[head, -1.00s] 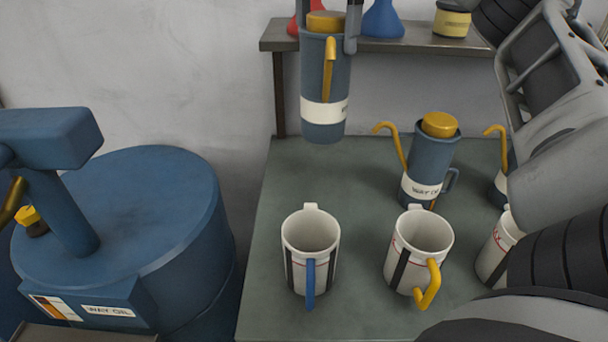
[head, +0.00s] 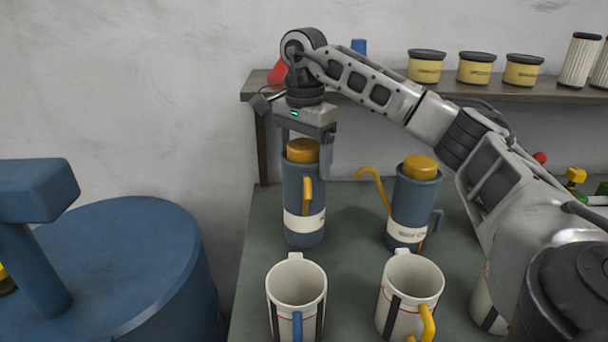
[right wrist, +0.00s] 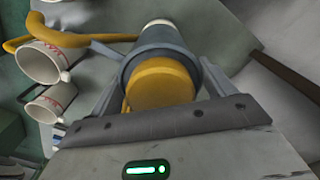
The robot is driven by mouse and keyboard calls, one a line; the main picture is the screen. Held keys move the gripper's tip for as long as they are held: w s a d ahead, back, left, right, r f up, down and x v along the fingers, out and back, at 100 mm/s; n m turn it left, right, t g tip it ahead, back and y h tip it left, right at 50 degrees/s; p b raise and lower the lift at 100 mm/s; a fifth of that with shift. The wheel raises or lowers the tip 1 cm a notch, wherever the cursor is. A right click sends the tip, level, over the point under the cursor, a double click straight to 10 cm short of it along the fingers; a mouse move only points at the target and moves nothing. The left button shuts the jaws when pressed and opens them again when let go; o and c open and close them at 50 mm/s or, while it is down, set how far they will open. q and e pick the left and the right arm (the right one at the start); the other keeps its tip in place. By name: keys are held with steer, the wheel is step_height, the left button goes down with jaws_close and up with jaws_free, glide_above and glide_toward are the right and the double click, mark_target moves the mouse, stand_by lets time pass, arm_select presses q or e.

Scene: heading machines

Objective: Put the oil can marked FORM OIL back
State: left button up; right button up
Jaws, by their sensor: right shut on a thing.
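A blue-grey oil can (head: 303,213) with a yellow cap, yellow spout and white label stands upright at the back left of the green-grey table (head: 250,268). Its label is turned partly away and I cannot read it. My right gripper (head: 304,160) is shut on this can near its top, one finger on each side. The can's base is at or just above the tabletop; I cannot tell if it touches. In the right wrist view the can (right wrist: 160,85) sits between the fingers. A similar can marked WAY OIL (head: 408,205) stands to its right. My left gripper is out of view.
White jugs, one with a blue handle (head: 297,285) and one with a yellow handle (head: 412,290), stand in front of the cans. A blue drum (head: 130,260) is at the left. A wall shelf (head: 450,92) with yellow tins runs behind, close to my right arm.

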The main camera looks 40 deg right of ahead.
step_height(320, 180, down, 4)
steer(key=shift+r, duration=0.25)
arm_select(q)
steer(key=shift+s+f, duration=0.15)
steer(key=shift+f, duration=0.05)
arm_select(e)
steer(key=shift+f, duration=0.1)
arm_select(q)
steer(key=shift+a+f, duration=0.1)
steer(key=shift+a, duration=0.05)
arm_select(e)
steer(key=o, duration=1.9)
steer(key=shift+f, duration=0.15)
step_height(320, 180, up, 10)
steer(key=shift+r+p, duration=0.15)
steer(key=shift+p, duration=0.65)
steer(key=shift+r, duration=0.9)
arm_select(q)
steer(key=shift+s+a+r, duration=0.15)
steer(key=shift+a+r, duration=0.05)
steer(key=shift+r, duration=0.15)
arm_select(e)
steer(key=shift+r, duration=0.1)
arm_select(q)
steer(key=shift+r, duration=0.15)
arm_select(e)
steer(key=shift+s, duration=0.1)
